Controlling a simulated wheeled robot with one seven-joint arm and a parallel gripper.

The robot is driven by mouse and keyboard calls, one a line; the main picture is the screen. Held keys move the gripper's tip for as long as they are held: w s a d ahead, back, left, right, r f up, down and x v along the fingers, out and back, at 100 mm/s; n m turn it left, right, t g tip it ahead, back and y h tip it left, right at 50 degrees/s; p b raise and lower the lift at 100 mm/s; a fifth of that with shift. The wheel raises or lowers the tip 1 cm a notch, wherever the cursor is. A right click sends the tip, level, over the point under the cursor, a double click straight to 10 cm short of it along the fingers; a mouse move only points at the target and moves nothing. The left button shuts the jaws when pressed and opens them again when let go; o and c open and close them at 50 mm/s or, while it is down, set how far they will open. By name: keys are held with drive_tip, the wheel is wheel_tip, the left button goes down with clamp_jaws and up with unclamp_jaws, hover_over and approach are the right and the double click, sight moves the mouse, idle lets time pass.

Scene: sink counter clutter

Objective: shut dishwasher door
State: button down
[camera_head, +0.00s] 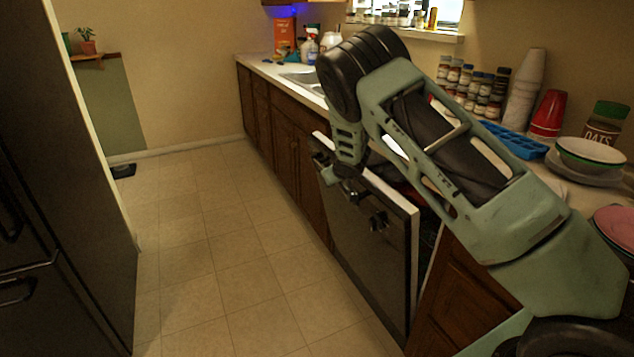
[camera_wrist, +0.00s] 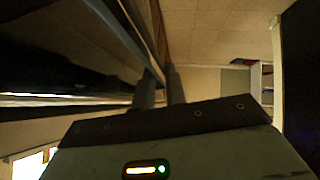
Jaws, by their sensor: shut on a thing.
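The dishwasher door (camera_head: 365,255) is dark with a pale edge. It stands partly open, tilted out from the cabinet row, with a gap along its top and right side. My gripper (camera_head: 345,188) is at the far part of the door's top edge, partly hidden by my own wrist. In the wrist view my two fingers (camera_wrist: 160,88) sit close together, one on each side of the door's edge, shut on it. The dark dishwasher opening (camera_head: 430,228) shows a little behind the door; most of its inside is hidden by the door and my arm.
The counter above holds spice jars (camera_head: 475,85), a blue tray (camera_head: 513,139), red cups (camera_head: 549,113), stacked bowls (camera_head: 590,155) and an oats jar (camera_head: 606,125). Wooden cabinets (camera_head: 290,150) run beyond the door. The tiled floor (camera_head: 220,250) in front is clear. A dark fridge (camera_head: 60,180) stands left.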

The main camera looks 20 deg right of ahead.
drive_tip(key=d, duration=0.1)
drive_tip(key=d+r+p, duration=0.1)
drive_tip(key=d, duration=0.2)
drive_tip(key=shift+d+r, duration=0.25)
drive_tip(key=shift+r, duration=0.1)
drive_tip(key=shift+d+p, duration=0.55)
drive_tip(key=shift+d, duration=0.35)
drive_tip(key=c, duration=1.4)
unclamp_jaws()
drive_tip(key=shift+c, duration=0.2)
drive_tip(key=shift+a, duration=0.1)
drive_tip(key=b+v, duration=0.1)
drive_tip(key=v, duration=1.6)
drive_tip(key=shift+b, duration=0.3)
drive_tip(key=shift+r, duration=0.15)
drive_tip(key=shift+c, duration=0.3)
